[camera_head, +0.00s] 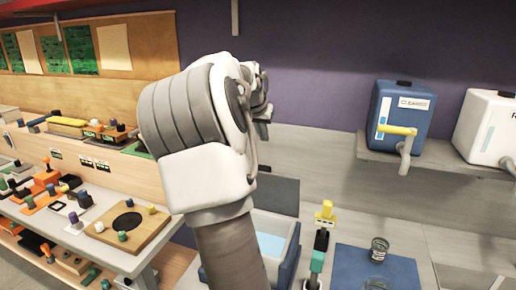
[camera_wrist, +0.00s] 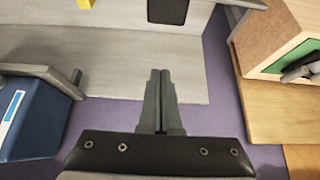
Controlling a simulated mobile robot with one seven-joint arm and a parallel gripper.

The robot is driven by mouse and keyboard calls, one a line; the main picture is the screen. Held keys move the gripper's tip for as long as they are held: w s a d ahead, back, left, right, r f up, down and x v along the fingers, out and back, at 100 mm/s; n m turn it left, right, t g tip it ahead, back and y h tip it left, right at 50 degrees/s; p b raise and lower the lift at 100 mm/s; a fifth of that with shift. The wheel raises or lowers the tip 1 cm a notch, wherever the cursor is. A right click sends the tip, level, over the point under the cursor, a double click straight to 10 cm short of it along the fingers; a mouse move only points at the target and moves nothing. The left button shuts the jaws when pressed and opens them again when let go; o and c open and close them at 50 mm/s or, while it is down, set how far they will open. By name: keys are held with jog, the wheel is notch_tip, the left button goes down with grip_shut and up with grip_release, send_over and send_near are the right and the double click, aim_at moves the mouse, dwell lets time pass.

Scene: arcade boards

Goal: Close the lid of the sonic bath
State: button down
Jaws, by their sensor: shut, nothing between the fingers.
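The sonic bath (camera_head: 291,262) is a grey and blue open-topped tub with light blue liquid inside, low in the middle of the head view. My arm covers its left part. A dark flat panel (camera_head: 278,194) directly behind the tub looks like its raised lid; I cannot tell its exact tilt. What looks like the same dark panel (camera_wrist: 168,10) is at the top edge of the wrist view. My gripper (camera_wrist: 160,72) is shut and empty, apart from the panel. In the head view it is mostly hidden behind my wrist.
A blue dispenser (camera_head: 408,112) and a white one (camera_head: 486,125) stand on the shelf at right. A yellow-topped teal stand (camera_head: 320,245) is right of the bath, then a glass jar (camera_head: 378,248) on a blue mat (camera_head: 350,262). A bench with game boards (camera_head: 128,228) is at left.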

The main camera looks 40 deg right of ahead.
jog(key=shift+w+d+f+p, duration=0.15)
jog(key=shift+f+p, duration=0.15)
jog(key=shift+f, duration=1.2)
jog(key=shift+w+d+f+p, duration=0.1)
jog(key=shift+d+f+p, duration=0.15)
jog(key=shift+f, duration=1.2)
jog(key=shift+w+d+f+p, duration=0.1)
jog(key=shift+f+p, duration=0.2)
jog(key=shift+f, duration=1.2)
jog(key=shift+s+a+f+b, duration=0.1)
jog(key=shift+s+f+b, duration=0.05)
jog(key=shift+b, duration=0.25)
